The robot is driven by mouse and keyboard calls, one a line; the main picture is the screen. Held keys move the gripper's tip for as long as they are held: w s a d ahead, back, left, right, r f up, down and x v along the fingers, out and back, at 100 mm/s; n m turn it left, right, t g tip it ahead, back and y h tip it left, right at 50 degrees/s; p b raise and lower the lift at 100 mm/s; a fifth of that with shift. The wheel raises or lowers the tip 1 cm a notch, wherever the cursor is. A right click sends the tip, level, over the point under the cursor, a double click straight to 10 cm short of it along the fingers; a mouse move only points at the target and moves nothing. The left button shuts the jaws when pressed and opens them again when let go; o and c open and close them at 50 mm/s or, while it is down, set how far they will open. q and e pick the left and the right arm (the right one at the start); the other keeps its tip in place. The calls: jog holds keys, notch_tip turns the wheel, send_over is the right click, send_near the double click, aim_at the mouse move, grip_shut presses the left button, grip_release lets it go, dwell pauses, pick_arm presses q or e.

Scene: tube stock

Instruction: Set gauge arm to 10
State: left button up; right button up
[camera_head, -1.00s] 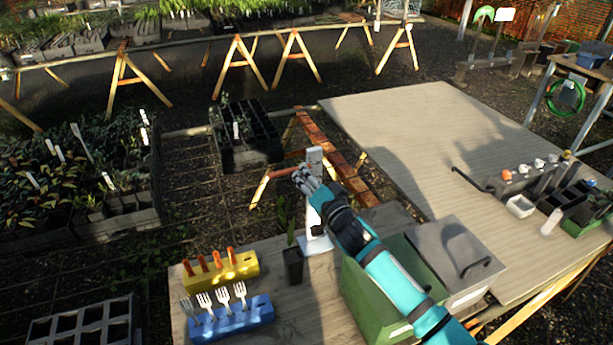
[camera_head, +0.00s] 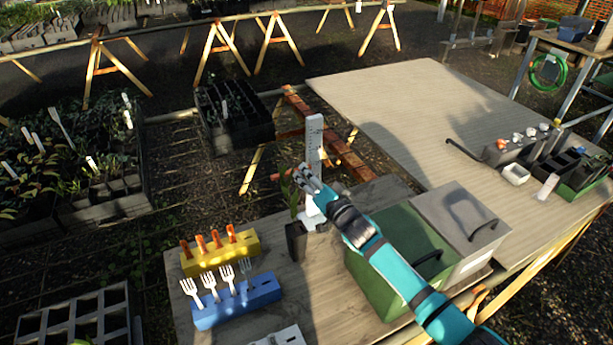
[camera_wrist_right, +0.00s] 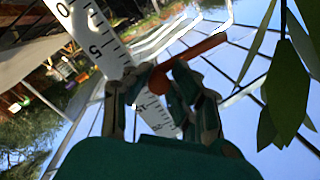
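My right gripper (camera_head: 306,179) is at about mid-height of the plate. In the right wrist view its fingers (camera_wrist_right: 158,82) close around the orange arm. The figure 5 and a 0 at the picture edge lie up-left of the arm; exact reading is unclear. My left gripper is out of view.
A dark plant pot (camera_head: 296,241) stands close left of the gauge. A yellow block (camera_head: 220,254) with orange-handled tools and a blue block (camera_head: 237,300) with forks stand at left.

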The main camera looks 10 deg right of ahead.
jog(key=shift+o, duration=1.5)
jog(key=shift+d, duration=0.1)
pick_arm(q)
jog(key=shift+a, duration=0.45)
pick_arm(e)
jog(key=v, duration=1.2)
